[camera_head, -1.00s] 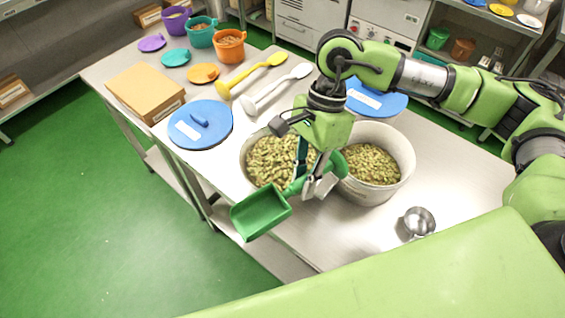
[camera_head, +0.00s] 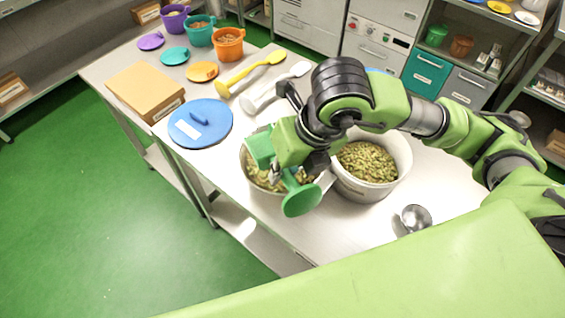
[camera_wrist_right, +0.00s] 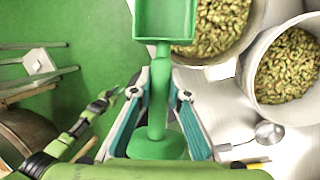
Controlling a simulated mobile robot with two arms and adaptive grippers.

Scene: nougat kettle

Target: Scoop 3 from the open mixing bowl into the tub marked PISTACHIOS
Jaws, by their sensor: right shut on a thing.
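My right gripper (camera_head: 292,172) is shut on the handle of a green scoop (camera_head: 302,199), its round handle end toward the front. In the right wrist view my right gripper (camera_wrist_right: 160,100) grips the handle, and the scoop's pan (camera_wrist_right: 164,18) looks empty. The scoop is above the left white container (camera_head: 248,182), which holds green-brown nuts and is partly hidden by my arm. A second white container (camera_head: 403,160) of similar nuts stands to its right. Both are open, and no PISTACHIOS marking is readable. What seems to be my left arm shows in the wrist view, its gripper unclear.
A blue lid (camera_head: 215,112), a cardboard box (camera_head: 145,88), and yellow (camera_head: 250,72) and white (camera_head: 272,88) utensils lie on the steel table. Purple, teal and orange (camera_head: 229,46) pots stand at the back left. A metal scoop (camera_head: 415,217) lies at the front right.

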